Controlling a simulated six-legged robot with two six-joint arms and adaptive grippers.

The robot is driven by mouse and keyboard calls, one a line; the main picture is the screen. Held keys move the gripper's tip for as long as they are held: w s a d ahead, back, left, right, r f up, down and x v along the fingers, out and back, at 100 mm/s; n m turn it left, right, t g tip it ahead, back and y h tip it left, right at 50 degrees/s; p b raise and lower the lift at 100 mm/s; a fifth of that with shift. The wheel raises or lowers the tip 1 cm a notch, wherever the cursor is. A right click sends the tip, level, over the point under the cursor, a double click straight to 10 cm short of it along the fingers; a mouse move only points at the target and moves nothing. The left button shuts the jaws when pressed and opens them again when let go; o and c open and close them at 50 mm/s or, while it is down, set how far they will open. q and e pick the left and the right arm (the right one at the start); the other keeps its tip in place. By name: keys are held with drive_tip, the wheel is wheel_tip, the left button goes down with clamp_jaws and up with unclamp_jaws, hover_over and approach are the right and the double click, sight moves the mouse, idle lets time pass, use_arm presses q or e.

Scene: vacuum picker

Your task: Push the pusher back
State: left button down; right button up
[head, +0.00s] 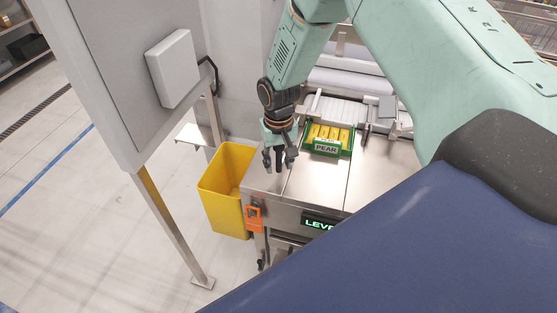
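My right gripper (279,162) hangs down over the left part of the steel worktop (325,187), its arm coming in from the top. Its fingers stand apart, with a narrow dark upright piece between them; I cannot tell whether that piece is a handle or part of the gripper. A green tray (326,149) labelled PEAR, holding yellow packs (328,133), sits on the worktop to the right of the gripper. Behind the tray is a pale ribbed plate (336,108). I cannot tell for certain which part is the pusher. My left gripper is not in view.
A yellow bin (227,188) stands on the floor left of the worktop. A grey panel on a post (172,228) stands further left. The worktop's front right is clear.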

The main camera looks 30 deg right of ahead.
drive_tip(key=shift+w+d+f, duration=0.1)
drive_tip(key=shift+c, duration=1.2)
drive_tip(key=shift+s, duration=0.25)
drive_tip(key=c, duration=0.5)
drive_tip(key=shift+w, duration=0.1)
clamp_jaws()
